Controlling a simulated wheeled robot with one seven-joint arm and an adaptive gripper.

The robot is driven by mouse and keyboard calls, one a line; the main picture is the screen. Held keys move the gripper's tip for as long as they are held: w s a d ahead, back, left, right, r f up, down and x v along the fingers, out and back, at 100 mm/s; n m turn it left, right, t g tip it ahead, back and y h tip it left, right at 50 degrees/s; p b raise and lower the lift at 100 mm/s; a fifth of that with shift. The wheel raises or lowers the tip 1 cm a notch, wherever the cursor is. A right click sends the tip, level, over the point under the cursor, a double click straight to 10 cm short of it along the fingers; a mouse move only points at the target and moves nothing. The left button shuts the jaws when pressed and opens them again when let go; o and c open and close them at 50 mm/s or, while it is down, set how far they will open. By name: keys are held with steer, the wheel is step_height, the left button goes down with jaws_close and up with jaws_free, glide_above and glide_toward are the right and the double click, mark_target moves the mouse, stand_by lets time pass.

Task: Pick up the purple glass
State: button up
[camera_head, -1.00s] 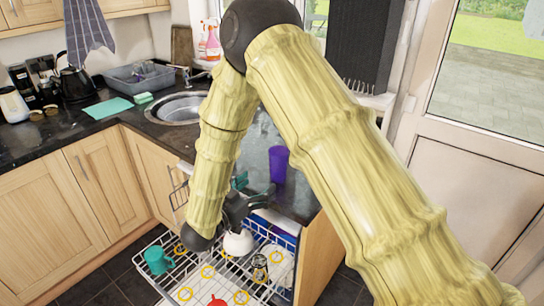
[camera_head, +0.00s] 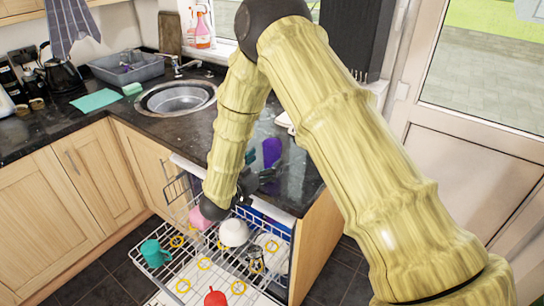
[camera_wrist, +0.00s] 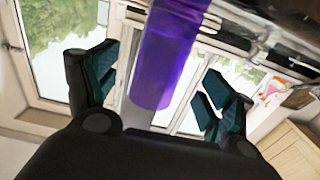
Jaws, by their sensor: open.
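The purple glass (camera_head: 271,151) stands on the dark countertop behind the open dishwasher, partly hidden by my arm and gripper in the head view. In the wrist view the purple glass (camera_wrist: 168,60) is between the two finger pads, with room on both sides. My gripper (camera_wrist: 160,82) is open and empty, its dark teal pads spread around the glass. In the head view my gripper (camera_head: 262,174) is at the near side of the glass, just above the counter edge.
The pulled-out dishwasher rack (camera_head: 170,279) below my arm holds a teal mug (camera_head: 153,253), a white bowl (camera_head: 233,233), a pink item (camera_head: 198,217) and a red item (camera_head: 214,298). The sink (camera_head: 177,98) is to the left. A window and door are behind.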

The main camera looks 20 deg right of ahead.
mark_target(266, 159)
steer(key=shift+p+x, duration=0.35)
steer(key=shift+x, duration=1.15)
steer(key=c, duration=1.3)
steer(key=shift+o, duration=0.2)
steer(key=shift+r, duration=0.15)
